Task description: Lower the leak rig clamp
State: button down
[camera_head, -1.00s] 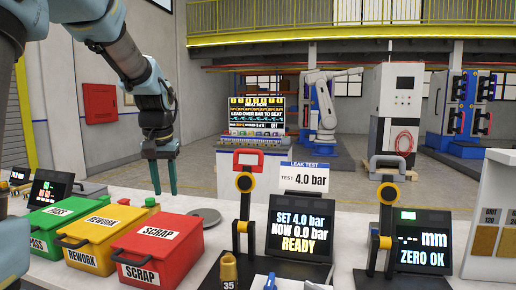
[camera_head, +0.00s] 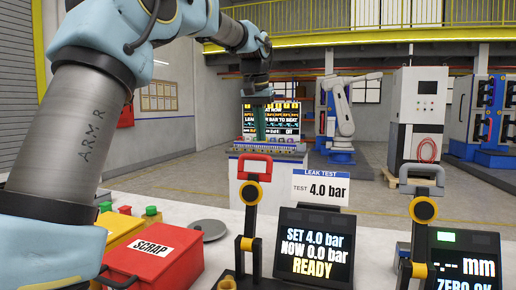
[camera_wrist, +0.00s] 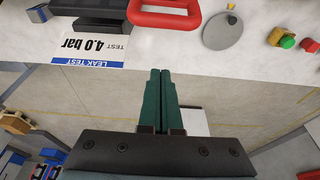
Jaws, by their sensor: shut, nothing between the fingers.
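The leak rig clamp stands upright, with its red handle (camera_head: 253,163) at the top, a black lever and a yellow pivot (camera_head: 251,193). Its red handle also shows at the top edge of the wrist view (camera_wrist: 165,22). The leak rig screen (camera_head: 314,245) beside it reads SET 4.0 bar, NOW 0.0 bar, READY. My gripper (camera_head: 260,138) is shut and empty, its green fingers pointing down just behind and above the red handle. In the wrist view the fingertips (camera_wrist: 160,72) are apart from the handle, over the floor past the bench edge.
A second clamp with a grey handle (camera_head: 421,180) stands at the right by a mm gauge screen (camera_head: 463,268). The LEAK TEST sign (camera_head: 320,187) is close behind the rig. The red SCRAP bin (camera_head: 160,255) and a grey disc (camera_head: 208,229) lie to the left.

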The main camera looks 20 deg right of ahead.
jog(key=f, duration=0.1)
jog(key=s+a+f+p, duration=0.1)
jog(key=f, duration=0.1)
jog(key=s+f+p, duration=0.1)
jog(key=shift+a+f, duration=0.3)
jog(key=shift+a, duration=0.1)
